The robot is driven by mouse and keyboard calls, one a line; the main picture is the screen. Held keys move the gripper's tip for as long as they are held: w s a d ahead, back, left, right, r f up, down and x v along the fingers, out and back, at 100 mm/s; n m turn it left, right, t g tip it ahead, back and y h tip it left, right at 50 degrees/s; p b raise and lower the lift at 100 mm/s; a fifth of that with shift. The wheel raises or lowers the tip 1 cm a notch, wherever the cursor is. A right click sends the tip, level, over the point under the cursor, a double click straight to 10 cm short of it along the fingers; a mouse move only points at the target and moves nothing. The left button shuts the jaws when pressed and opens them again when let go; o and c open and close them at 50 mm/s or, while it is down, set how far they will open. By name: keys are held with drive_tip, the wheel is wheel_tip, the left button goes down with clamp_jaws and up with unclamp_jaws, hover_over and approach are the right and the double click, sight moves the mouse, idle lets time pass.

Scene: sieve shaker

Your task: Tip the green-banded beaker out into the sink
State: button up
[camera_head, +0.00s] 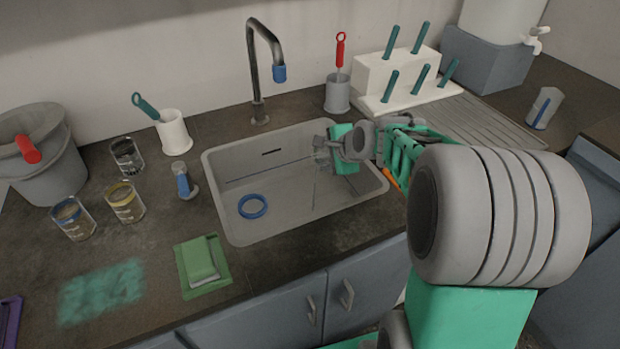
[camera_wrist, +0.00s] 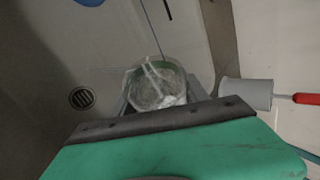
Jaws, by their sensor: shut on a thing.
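My gripper (camera_head: 323,150) is over the right part of the grey sink (camera_head: 228,222), shut on a clear beaker. In the wrist view the beaker (camera_wrist: 157,84) sits between the fingers of my gripper (camera_wrist: 158,101), with its round opening and greyish inside showing. The sink drain (camera_wrist: 81,98) shows left of the beaker in the wrist view.
A blue ring (camera_head: 252,206) lies in the sink. The tap (camera_head: 258,70) rises behind it. A grey cup with a red-handled brush (camera_head: 338,94) and a white peg rack (camera_head: 395,75) stand behind. Blue-banded (camera_head: 73,218), yellow-banded (camera_head: 125,203) and dark-banded (camera_head: 127,156) beakers stand left.

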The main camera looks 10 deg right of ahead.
drive_tip(key=shift+r+n+t+h+b, duration=0.4)
drive_tip(key=shift+h+b, duration=0.2)
drive_tip(key=shift+b, duration=0.3)
idle(0.4)
drive_tip(key=shift+s+a+r+n+t+h+b, duration=0.3)
drive_tip(key=shift+a+r+t+h+b, duration=0.15)
drive_tip(key=shift+b, duration=0.8)
drive_tip(key=shift+a+r+n+t+h+b, duration=0.2)
drive_tip(key=shift+n+t+h+b, duration=0.3)
drive_tip(key=shift+b, duration=0.9)
